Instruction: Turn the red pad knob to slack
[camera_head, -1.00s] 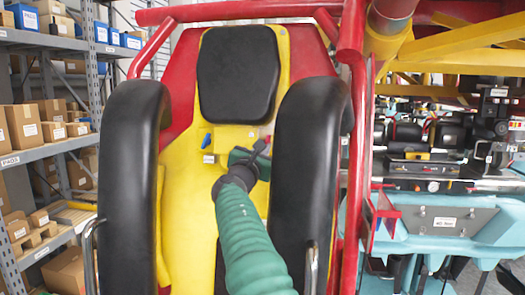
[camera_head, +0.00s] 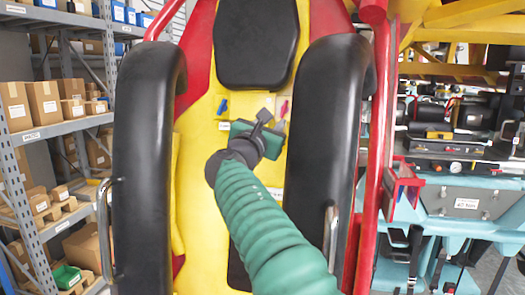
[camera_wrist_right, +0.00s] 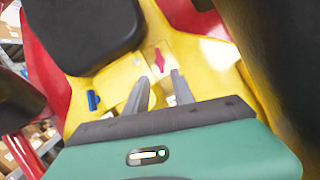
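The red pad knob (camera_head: 284,108) sits on the yellow panel below the black headrest pad, and it shows clearly in the right wrist view (camera_wrist_right: 160,60). A blue knob (camera_head: 222,106) is on the same panel to its left; it also shows in the wrist view (camera_wrist_right: 93,100). My right gripper (camera_head: 264,118) is just below and left of the red knob in the head view. In the wrist view its two fingers (camera_wrist_right: 159,84) are apart with nothing between them, and the red knob lies beyond their tips, apart from them. My left gripper is not in view.
Black padded restraints (camera_head: 148,160) (camera_head: 322,150) flank the yellow seat back on both sides. The black headrest (camera_head: 257,40) is above the knobs. A red post (camera_head: 380,150) stands at the right. Shelves with boxes (camera_head: 45,105) are at the left.

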